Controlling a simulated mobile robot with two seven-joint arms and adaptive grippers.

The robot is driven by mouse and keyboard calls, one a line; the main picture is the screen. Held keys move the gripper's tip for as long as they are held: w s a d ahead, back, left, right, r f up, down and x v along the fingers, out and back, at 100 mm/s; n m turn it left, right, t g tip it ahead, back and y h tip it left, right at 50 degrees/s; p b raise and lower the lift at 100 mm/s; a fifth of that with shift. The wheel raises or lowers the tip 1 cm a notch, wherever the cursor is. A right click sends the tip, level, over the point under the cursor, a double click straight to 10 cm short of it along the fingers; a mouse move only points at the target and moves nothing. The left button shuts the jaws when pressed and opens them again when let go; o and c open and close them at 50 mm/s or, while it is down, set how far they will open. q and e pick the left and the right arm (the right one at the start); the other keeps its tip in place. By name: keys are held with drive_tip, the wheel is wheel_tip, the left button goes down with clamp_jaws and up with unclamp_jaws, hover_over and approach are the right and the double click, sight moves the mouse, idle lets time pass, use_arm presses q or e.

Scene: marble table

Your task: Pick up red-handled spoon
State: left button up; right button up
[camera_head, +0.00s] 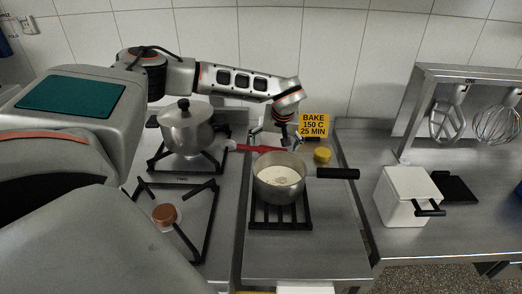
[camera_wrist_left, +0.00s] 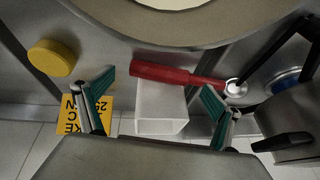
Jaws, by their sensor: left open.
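The red-handled spoon (camera_head: 258,149) lies behind the saucepan in the head view, its red handle running roughly left to right. In the left wrist view its red handle (camera_wrist_left: 178,74) crosses between and just beyond my fingertips, with a pale round piece at its right end. I cannot make out the bowl of the spoon. My left gripper (camera_head: 277,132) points down close to the handle, behind the saucepan. In the wrist view my left gripper (camera_wrist_left: 160,92) is open, its teal-padded fingers wide apart with nothing held. My right gripper is not in view.
A saucepan (camera_head: 278,192) with pale contents stands in front, its black handle pointing right. A lidded pot (camera_head: 186,128) stands left. A yellow sign (camera_head: 313,125) and yellow lid (camera_head: 322,155) are close right. A white box (camera_wrist_left: 161,106) shows between my fingers. Counter beside the white canister (camera_head: 403,196) is partly clear.

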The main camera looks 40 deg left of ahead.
use_arm(q)
drive_tip(key=shift+x, duration=1.15)
drive_tip(key=c, duration=1.2)
drive_tip(key=shift+r, duration=0.1)
